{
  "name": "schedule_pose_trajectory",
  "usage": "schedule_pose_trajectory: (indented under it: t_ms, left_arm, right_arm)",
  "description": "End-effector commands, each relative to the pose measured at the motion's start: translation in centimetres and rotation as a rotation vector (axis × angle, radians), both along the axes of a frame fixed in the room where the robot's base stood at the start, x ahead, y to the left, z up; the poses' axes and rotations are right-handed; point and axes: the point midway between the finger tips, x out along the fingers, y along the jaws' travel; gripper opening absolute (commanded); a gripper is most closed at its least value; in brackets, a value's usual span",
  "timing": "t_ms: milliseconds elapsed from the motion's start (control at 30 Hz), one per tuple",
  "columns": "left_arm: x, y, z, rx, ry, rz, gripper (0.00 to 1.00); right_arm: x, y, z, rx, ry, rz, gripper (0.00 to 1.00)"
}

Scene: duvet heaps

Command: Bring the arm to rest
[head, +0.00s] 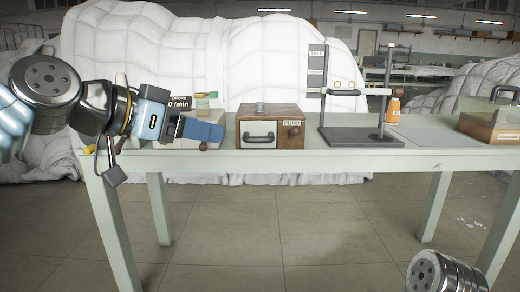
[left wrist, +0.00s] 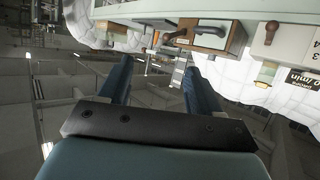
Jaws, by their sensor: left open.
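My left arm comes in from the left in the head view, over the left end of the pale green table (head: 330,162). My left gripper (head: 210,133) points right, with blue fingers, near the left side of the wooden pump box (head: 270,128). In the left wrist view the two fingers of the left gripper (left wrist: 160,82) stand apart with nothing between them. Part of my right arm shows at the bottom right of the head view; its gripper is out of view.
A dark stand (head: 360,136) and an orange bottle (head: 392,108) are right of the box. A brown case (head: 490,125) is at the right end. Small jars (head: 207,100) stand behind the left gripper. White duvet heaps (head: 190,60) rise behind. The floor (head: 300,220) in front looks clear.

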Motion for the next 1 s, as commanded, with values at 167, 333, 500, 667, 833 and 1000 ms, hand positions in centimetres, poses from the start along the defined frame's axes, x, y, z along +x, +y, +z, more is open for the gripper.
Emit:
schedule_pose_trajectory:
  t_ms: [167,333,500,667,833,1000]
  left_arm:
    - [2.0,-0.3,-2.1,0.002,0.05,0.029,0.64]
    - [4.5,-0.7,-5.5,0.005,0.117,0.07,0.64]
    - [7.7,-1.1,-11.0,0.015,0.219,0.13,0.64]
    - [10.8,-1.1,-19.4,0.032,0.359,0.216,0.64]
    - [11.7,-0.5,-32.3,0.061,0.554,0.336,0.64]
    - [8.2,0.5,-44.8,0.093,0.748,0.442,0.64]
  right_arm:
    - [-0.1,0.0,0.4,0.0,0.001,0.0,0.43]
    - [-0.1,0.1,0.9,0.0,0.001,0.001,0.43]
    - [-0.1,0.1,1.7,0.001,0.001,0.003,0.43]
    - [-0.1,0.2,2.8,0.001,0.001,0.004,0.43]
    - [-0.2,0.3,4.4,0.002,0.001,0.006,0.43]
    - [-0.2,0.4,6.0,0.003,0.001,0.008,0.43]
